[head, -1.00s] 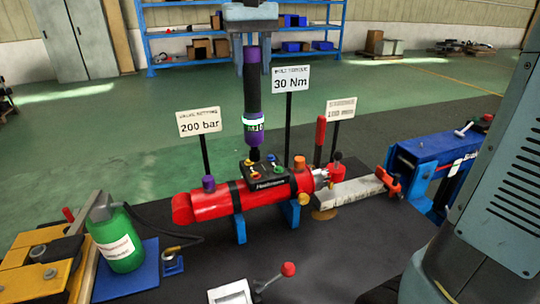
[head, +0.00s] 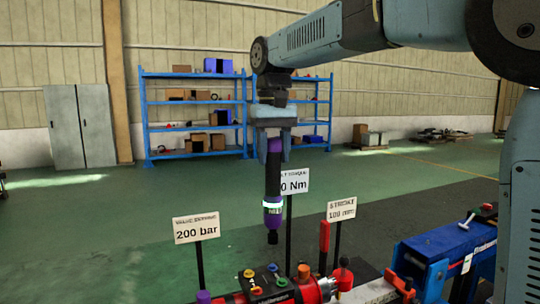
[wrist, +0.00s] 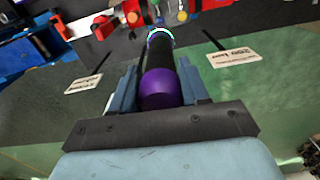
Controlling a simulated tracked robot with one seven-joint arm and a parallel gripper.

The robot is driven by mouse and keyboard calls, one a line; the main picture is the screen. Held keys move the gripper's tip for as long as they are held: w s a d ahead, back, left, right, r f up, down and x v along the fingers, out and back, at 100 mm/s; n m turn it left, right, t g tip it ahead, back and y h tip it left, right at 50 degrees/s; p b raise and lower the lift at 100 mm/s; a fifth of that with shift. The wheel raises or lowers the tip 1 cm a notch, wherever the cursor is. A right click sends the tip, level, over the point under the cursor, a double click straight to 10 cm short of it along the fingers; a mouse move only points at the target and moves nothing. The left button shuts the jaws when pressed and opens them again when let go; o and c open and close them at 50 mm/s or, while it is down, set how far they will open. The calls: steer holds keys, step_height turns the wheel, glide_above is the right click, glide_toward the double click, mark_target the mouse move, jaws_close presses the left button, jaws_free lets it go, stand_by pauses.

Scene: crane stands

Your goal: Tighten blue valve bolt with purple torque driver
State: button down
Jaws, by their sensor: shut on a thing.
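My gripper (head: 272,142) is shut on the purple-and-black torque driver (head: 273,178), which hangs nearly upright with a lit ring near its lower end. Its black tip is above the valve block (head: 268,294), with a visible gap to the bolts. The blue bolt (head: 272,267) is at the back of the block, almost straight below the tip in the head view. Yellow (head: 249,273), green (head: 281,282) and red (head: 255,290) bolts are beside it. In the wrist view the driver's purple end (wrist: 160,90) is between the jaws; its tip is hidden.
Signs reading 200 bar (head: 196,228) and 109 mm (head: 342,209) stand beside the driver; a torque sign (head: 295,181) is close behind it. A red lever (head: 324,248) and blue bench unit (head: 440,250) are at right. Blue shelves (head: 195,110) are far behind.

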mark_target(273, 183)
stand_by(0.3)
steer(key=shift+f, duration=2.8)
steer(key=shift+f, duration=1.05)
stand_by(3.7)
